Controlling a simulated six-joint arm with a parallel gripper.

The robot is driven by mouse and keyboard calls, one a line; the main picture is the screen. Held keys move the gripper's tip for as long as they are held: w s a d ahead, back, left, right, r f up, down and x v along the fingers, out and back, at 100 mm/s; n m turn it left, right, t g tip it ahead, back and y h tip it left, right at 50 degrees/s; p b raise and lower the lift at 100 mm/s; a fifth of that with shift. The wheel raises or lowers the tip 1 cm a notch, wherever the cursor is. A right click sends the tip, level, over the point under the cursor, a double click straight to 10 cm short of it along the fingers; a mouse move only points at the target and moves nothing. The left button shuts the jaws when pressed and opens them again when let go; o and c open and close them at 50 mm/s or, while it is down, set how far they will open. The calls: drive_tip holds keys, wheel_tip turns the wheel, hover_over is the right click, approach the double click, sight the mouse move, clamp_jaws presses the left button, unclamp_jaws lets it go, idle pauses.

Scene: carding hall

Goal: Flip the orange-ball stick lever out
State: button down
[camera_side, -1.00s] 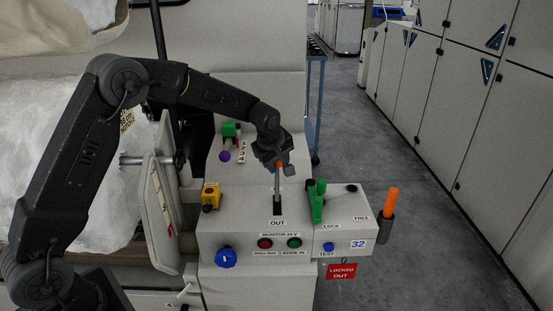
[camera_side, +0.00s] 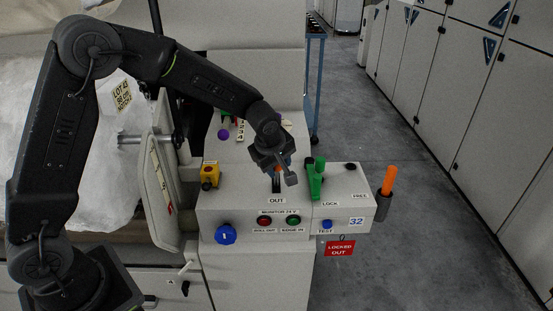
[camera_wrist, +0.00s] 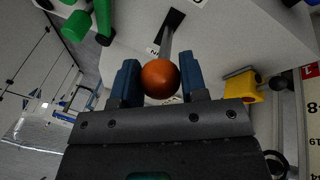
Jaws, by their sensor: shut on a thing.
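The stick lever's orange ball (camera_wrist: 160,78) sits between the two blue fingers of my gripper (camera_wrist: 161,80) in the wrist view, and they are shut on it. The grey stick (camera_wrist: 168,40) runs from the ball to a dark slot (camera_wrist: 173,20). In the side view my gripper (camera_side: 282,166) is low over the panel and hides most of the ball. The lever's dark slot (camera_side: 276,187) shows just below, above the OUT label (camera_side: 277,200).
A green lever (camera_side: 316,180) stands close right of my gripper. A yellow switch box (camera_side: 209,176) is on the left, above a blue knob (camera_side: 226,234). An orange handle (camera_side: 389,180) stands in a holder at the panel's right. Red and green buttons are on the front.

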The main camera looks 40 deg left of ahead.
drive_tip(key=shift+s+d+f, duration=0.1)
drive_tip(key=shift+s+f, duration=0.1)
drive_tip(key=shift+f, duration=0.05)
drive_tip(key=c, duration=1)
unclamp_jaws()
drive_tip(key=shift+c, duration=0.2)
drive_tip(key=o, duration=0.4)
drive_tip(key=shift+r, duration=0.1)
drive_tip(key=shift+c, duration=0.2)
drive_tip(key=shift+w, duration=0.1)
drive_tip(key=shift+r, duration=0.55)
drive_tip(key=v, duration=1.2)
drive_tip(key=shift+s+r, duration=0.25)
drive_tip(key=shift+r, duration=0.1)
drive_tip(key=shift+d, duration=0.1)
